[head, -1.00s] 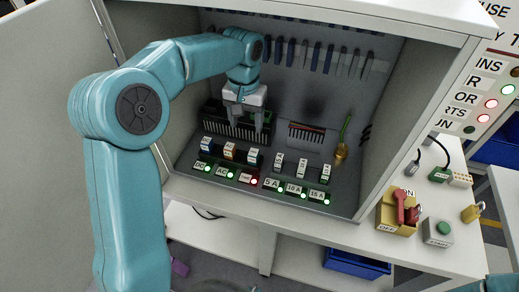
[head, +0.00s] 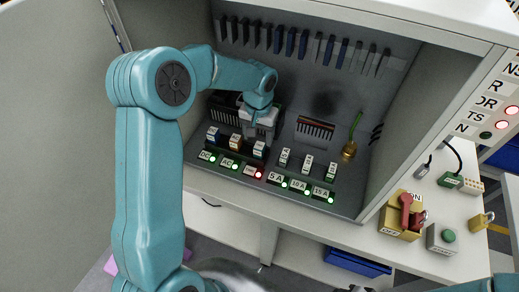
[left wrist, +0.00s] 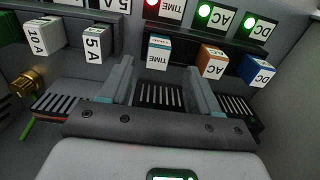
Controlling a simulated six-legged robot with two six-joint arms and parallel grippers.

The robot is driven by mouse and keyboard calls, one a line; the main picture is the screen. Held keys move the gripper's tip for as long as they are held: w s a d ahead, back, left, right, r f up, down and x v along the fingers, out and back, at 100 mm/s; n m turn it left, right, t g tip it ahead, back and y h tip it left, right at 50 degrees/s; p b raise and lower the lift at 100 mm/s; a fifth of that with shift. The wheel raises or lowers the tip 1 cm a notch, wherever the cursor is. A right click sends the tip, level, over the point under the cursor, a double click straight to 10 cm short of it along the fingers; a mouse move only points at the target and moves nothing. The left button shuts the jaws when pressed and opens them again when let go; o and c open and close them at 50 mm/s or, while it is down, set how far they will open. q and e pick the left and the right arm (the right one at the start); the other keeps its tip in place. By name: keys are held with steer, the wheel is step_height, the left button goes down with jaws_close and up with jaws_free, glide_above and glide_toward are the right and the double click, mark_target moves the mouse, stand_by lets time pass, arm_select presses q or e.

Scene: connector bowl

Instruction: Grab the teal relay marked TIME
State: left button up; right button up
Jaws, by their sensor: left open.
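The TIME relay (left wrist: 160,52), with a white labelled top and a teal edge on its body, stands in the relay row inside the cabinet. In the head view the relay (head: 259,149) is at the right end of the left trio, just in front of my left gripper (head: 258,134). In the left wrist view my left gripper (left wrist: 157,70) is open, with one finger to each side of the relay's column. The fingertips look short of the relay or just at it; contact cannot be told. My right gripper is not in view.
The orange AC relay (left wrist: 213,62) stands close beside the right finger, with the blue DC relay (left wrist: 259,71) beyond. The 5 A module (left wrist: 95,44) is left of the left finger. The cabinet's side wall (head: 420,110) bounds the space.

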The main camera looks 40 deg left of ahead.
mark_target(259, 146)
arm_select(q)
steer(key=shift+s+d+f, duration=0.15)
steer(key=shift+f, duration=0.25)
steer(key=f, duration=0.2)
steer(key=f+p, duration=0.1)
steer(key=f, duration=0.1)
steer(key=shift+w+f, duration=0.2)
steer(key=shift+f, duration=0.05)
steer(key=shift+s, duration=0.1)
steer(key=c, duration=1)
steer(key=shift+c, duration=0.2)
